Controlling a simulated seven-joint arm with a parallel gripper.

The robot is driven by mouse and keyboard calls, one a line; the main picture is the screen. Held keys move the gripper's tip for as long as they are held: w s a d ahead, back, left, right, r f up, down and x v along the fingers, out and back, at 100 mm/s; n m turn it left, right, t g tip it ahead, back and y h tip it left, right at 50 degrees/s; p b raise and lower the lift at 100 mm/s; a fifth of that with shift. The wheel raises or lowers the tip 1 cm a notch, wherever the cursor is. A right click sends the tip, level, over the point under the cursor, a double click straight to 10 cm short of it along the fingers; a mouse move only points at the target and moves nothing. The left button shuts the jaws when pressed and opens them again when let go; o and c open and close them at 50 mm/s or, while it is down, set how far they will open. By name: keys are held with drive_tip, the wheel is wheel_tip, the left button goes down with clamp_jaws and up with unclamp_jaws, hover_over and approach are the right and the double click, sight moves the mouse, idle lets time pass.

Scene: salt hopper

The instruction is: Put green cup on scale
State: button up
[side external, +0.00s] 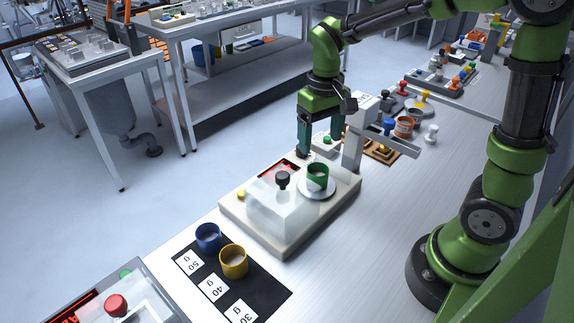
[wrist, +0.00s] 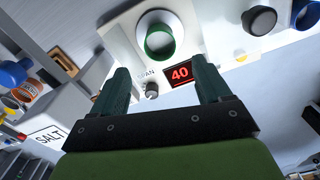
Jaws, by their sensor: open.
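The green cup (side external: 317,177) stands upright on the round pan (side external: 318,192) of the scale (side external: 295,240). In the wrist view the green cup (wrist: 160,42) sits on the pale pan, and the red display (wrist: 181,73) reads 40. My gripper (side external: 304,153) is over the back edge of the scale, behind the cup and apart from it. In the wrist view its two fingers (wrist: 163,82) are spread with nothing between them. The inside of the cup shows pale contents.
A clear cover with a black knob (side external: 283,180) stands on the scale beside the cup. A white post with an arm (side external: 353,148) rises behind the scale.

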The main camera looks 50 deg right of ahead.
drive_tip(key=s+a+r+m+t+y, duration=0.1)
drive_tip(key=s+a+r+t+y, duration=0.1)
drive_tip(key=s+r+t, duration=0.5)
drive_tip(key=s+a+r, duration=0.1)
drive_tip(key=s, duration=0.2)
drive_tip(key=shift+s+a, duration=0.15)
drive_tip(key=shift+s, duration=0.1)
